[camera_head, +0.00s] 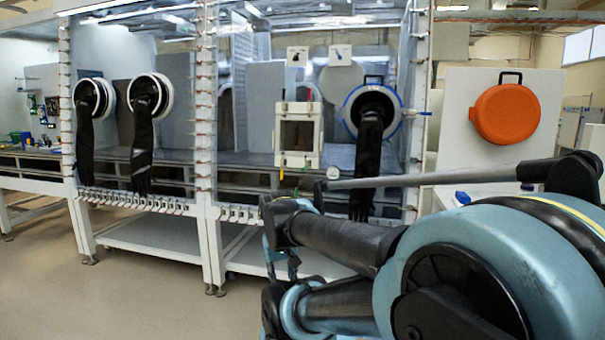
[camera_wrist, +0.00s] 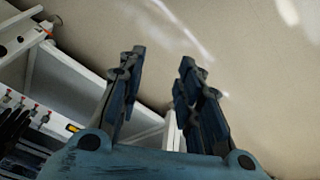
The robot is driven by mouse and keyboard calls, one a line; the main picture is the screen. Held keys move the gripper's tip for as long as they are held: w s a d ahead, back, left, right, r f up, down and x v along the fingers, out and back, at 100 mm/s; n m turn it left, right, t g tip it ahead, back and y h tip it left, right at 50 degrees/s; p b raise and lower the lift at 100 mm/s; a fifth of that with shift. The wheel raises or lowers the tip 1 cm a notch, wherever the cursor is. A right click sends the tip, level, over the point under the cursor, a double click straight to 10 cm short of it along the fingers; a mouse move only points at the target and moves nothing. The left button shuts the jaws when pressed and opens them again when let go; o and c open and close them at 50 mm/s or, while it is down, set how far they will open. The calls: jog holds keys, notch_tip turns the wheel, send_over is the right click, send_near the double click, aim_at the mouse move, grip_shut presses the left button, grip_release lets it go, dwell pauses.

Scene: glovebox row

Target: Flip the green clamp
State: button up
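No clamp that I can clearly make out as green shows in either view. A row of small pale clamps (camera_head: 135,203) runs along the lower front edge of the glovebox; some with red tips (camera_wrist: 22,106) show at the left of the wrist view. A small yellow piece (camera_wrist: 72,128) is near them. My gripper (camera_wrist: 158,75) is open, with nothing between its fingers, and points at bare floor and white frame bars. In the head view it is mostly hidden behind my arm, in front of the glovebox's lower frame.
The glovebox's white frame and lower shelf (camera_head: 155,238) stand close in front. Black gloves (camera_head: 368,165) hang from its ports, one near my arm. A small white framed door (camera_head: 299,135) is at the centre. An orange round cover (camera_head: 505,108) is at the right. The floor at left is clear.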

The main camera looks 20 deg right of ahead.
jog(key=w+d+r+m+t+h, duration=0.25)
jog(key=w+d+r+h, duration=0.2)
jog(key=w+d, duration=0.55)
jog(key=m+t+h, duration=0.2)
jog(key=t+h, duration=0.3)
jog(key=t, duration=0.4)
send_near(304, 168)
jog(key=shift+n, duration=0.25)
jog(key=x, duration=0.6)
jog(key=f+x, duration=0.1)
jog(key=x, duration=0.2)
jog(key=shift+w+d, duration=0.15)
jog(key=shift+w, duration=0.2)
jog(key=shift+r, duration=0.1)
grip_shut()
